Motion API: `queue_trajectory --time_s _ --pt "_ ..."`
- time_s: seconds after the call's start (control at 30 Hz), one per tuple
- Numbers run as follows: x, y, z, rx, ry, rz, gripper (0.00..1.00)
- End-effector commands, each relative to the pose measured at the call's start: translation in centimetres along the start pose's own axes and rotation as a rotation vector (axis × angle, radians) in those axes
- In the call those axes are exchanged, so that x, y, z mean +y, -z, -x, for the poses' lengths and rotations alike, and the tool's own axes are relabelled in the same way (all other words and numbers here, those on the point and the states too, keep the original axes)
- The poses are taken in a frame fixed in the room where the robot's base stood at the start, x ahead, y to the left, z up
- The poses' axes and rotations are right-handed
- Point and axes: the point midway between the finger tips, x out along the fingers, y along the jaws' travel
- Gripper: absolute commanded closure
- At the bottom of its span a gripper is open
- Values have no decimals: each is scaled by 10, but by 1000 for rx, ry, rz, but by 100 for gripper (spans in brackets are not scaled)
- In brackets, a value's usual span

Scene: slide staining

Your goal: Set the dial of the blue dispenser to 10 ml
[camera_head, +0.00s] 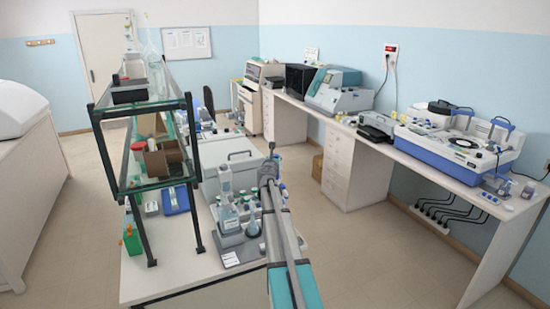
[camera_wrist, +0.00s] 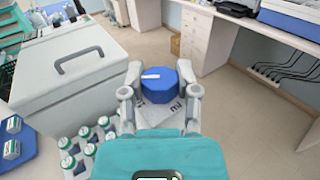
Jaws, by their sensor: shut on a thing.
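The blue dial (camera_wrist: 160,91) is many-sided, with a short white mark (camera_wrist: 151,76) on its upper left part, lying roughly crosswise in the wrist view. My gripper (camera_wrist: 159,80) has one finger on each side of the dial and is shut on it. Below the dial a pale plate (camera_wrist: 162,113) shows the letters "ml"; its numbers are hidden or too small to read. In the head view my gripper (camera_head: 269,170) is at the right side of the bench, and I cannot make out the dial or the dispenser body there.
A large grey box with a handle (camera_wrist: 75,75) stands left of my gripper. Several green-capped bottles (camera_wrist: 88,145) stand close by at lower left. A glass-shelved rack (camera_head: 150,105) stands on the bench. Open floor (camera_head: 370,250) lies to the right.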

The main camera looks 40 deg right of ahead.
Motion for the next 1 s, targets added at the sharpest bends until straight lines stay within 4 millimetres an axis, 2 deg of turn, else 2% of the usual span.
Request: queue_trajectory --time_s 0.6,1.0 --pt "-1 0 -1 0 -437 0 100" --pt "0 0 -1 0 -604 0 100"
